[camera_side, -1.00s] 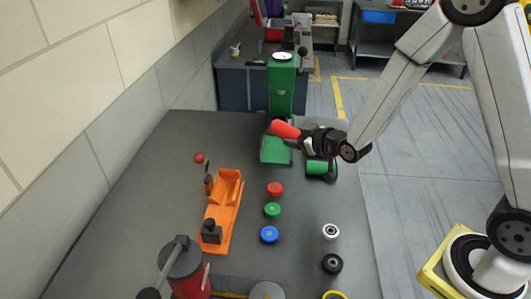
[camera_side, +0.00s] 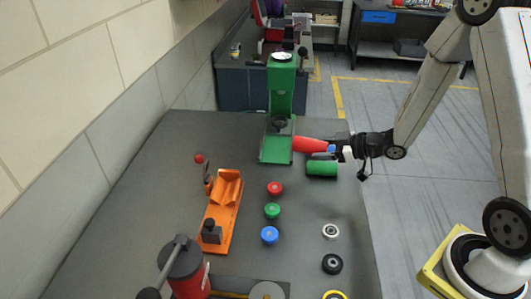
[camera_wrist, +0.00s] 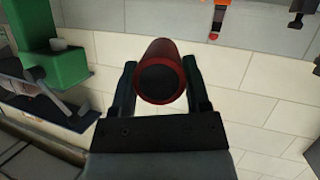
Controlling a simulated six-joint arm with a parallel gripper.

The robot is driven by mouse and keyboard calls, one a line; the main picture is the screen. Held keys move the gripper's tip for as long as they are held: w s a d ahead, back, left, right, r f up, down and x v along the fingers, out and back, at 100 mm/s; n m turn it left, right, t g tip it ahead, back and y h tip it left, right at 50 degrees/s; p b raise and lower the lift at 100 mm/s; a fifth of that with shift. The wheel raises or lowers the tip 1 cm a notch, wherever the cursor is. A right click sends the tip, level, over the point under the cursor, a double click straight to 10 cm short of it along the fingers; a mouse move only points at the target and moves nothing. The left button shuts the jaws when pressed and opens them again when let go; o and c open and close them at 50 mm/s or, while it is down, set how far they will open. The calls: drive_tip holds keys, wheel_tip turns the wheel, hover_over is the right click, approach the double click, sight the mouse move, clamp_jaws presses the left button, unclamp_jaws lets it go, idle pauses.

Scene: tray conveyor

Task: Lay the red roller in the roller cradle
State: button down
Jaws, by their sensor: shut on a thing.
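The red roller (camera_side: 309,145) is held in the air, pointing left from my gripper (camera_side: 331,149) and nearly level in the side view. My gripper is shut on it near its right end. In the wrist view the red roller (camera_wrist: 158,72) shows end-on between the two fingers (camera_wrist: 160,82), its dark round end facing the camera. The orange cradle (camera_side: 221,212), with a V-shaped block at its far end, stands on the table to the left and nearer the side camera. It appears empty and is well apart from the roller.
A green roller (camera_side: 321,168) lies just below my gripper. A green press (camera_side: 281,90) stands behind and left. Red (camera_side: 275,188), green (camera_side: 272,211) and blue (camera_side: 269,235) caps, a white ring (camera_side: 330,231) and a black ring (camera_side: 332,264) stand right of the cradle.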

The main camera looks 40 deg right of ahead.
drive_tip(key=shift+s+d+f+n+g+y, duration=0.15)
drive_tip(key=shift+s+n+g+y, duration=0.25)
drive_tip(key=shift+s, duration=0.55)
drive_tip(key=shift+s+d+f+n+g+y, duration=0.1)
drive_tip(key=shift+s+f+n+g+y, duration=0.1)
drive_tip(key=shift+s+n+y, duration=0.5)
drive_tip(key=shift+s+d+f+n+g+y, duration=0.2)
drive_tip(key=shift+s+n+g, duration=0.1)
drive_tip(key=shift+s, duration=0.85)
hover_over(334, 195)
drive_tip(key=shift+f, duration=2.85)
drive_tip(key=shift+f, duration=1.9)
drive_tip(key=shift+a+f, duration=0.1)
drive_tip(key=shift+f, duration=0.05)
drive_tip(key=shift+c, duration=0.3)
unclamp_jaws()
